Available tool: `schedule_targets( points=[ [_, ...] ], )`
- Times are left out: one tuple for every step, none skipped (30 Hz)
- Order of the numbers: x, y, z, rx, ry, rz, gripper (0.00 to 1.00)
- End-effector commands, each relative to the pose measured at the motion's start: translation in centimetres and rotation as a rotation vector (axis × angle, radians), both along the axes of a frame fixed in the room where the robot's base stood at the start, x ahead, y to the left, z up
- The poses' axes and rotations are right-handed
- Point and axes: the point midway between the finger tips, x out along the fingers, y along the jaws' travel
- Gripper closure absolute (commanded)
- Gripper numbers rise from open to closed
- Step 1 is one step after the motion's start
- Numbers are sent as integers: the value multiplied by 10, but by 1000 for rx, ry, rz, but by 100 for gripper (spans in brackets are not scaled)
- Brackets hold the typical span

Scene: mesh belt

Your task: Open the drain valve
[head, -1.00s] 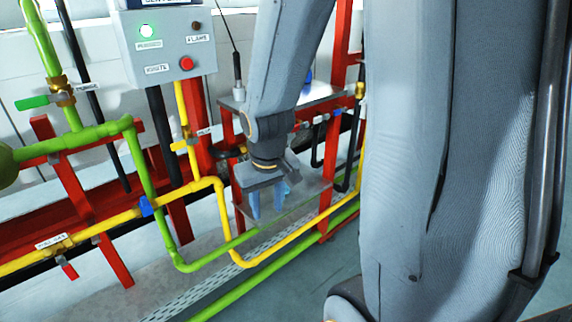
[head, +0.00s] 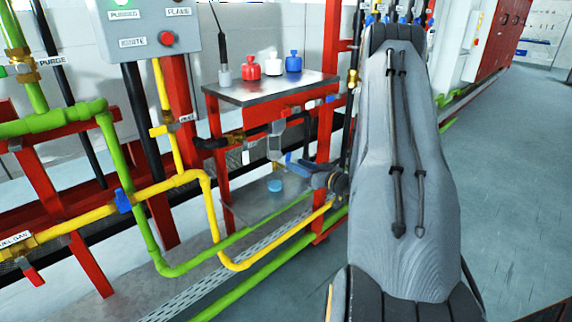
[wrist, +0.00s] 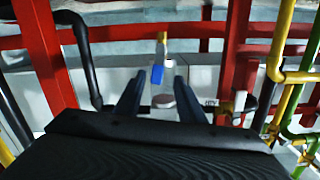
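In the head view, a grey bowl-shaped fitting (head: 275,142) hangs from the pipe under the small metal table. A small brass piece is below it, and a round blue item (head: 275,186) is lower, over the shelf. My gripper (head: 291,160) is just right of the fitting, roughly level, fingers toward it. In the wrist view my gripper (wrist: 158,79) is open and empty. A small blue handle-like piece (wrist: 157,74) with a brass stem (wrist: 161,46) shows between and beyond the fingertips, apparently untouched. Which part is the drain valve cannot be told for certain.
The table (head: 262,92) carries red, white and blue bottles. Red posts (head: 326,150) frame the space around the fitting. Yellow (head: 208,215) and green (head: 146,205) pipes run at left and in front. A control box (head: 150,30) stands at upper left. Open floor (head: 510,200) is at right.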

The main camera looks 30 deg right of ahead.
Motion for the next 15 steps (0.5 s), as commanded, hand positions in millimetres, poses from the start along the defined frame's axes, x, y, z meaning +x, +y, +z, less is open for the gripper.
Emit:
schedule_targets(
  points=[
    [-5,-5,-6,17,-27,7,64],
    [-8,-7,-8,25,-41,12,64],
    [-10,-8,-8,33,-56,19,64],
    [-11,-8,-8,37,-65,24,64],
    [-11,-7,-8,40,-72,27,64],
    [-10,-7,-8,42,-77,31,64],
    [-8,-6,-7,42,-78,33,64],
    [-5,-5,-7,43,-79,34,64],
    [-1,-3,-7,43,-79,35,64],
    [3,-2,-7,43,-79,35,64],
    [7,-1,-7,43,-80,36,64],
    [14,1,-6,43,-79,37,64],
    [19,2,-6,43,-79,37,64],
    [24,2,-7,43,-78,36,64],
    [30,4,-7,42,-79,36,64]
  ],
)
